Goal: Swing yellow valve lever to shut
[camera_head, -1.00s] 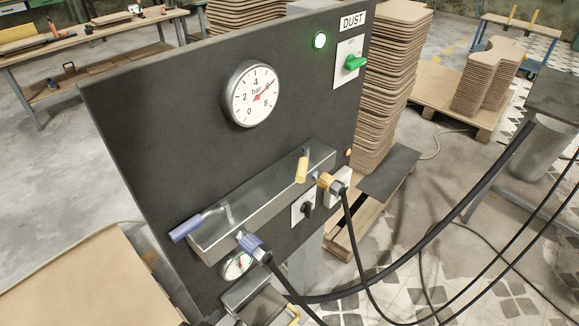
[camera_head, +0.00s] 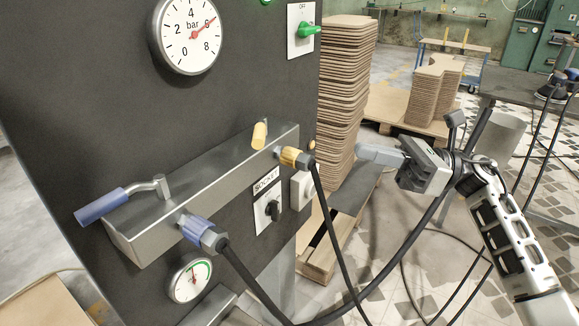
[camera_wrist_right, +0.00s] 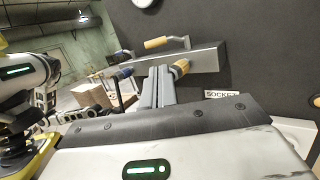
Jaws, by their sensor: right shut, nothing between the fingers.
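The yellow valve lever (camera_head: 259,134) stands above the right part of a grey metal manifold (camera_head: 200,195). Its handle looks foreshortened in the head view. In the right wrist view the yellow lever (camera_wrist_right: 165,42) shows its handle roughly along the manifold, with its bent metal arm at the right. My right gripper (camera_head: 362,153) is shut and empty, to the right of the manifold and apart from the lever. In the right wrist view its closed fingers (camera_wrist_right: 158,87) appear below the lever. My left gripper is not in the head view.
A blue lever (camera_head: 105,205) is at the manifold's left end. Yellow (camera_head: 295,158) and blue (camera_head: 203,232) hose couplings project from its front, with black hoses hanging down. A gauge (camera_head: 188,34) and green switch (camera_head: 308,30) are above. Stacked boards (camera_head: 343,95) stand behind.

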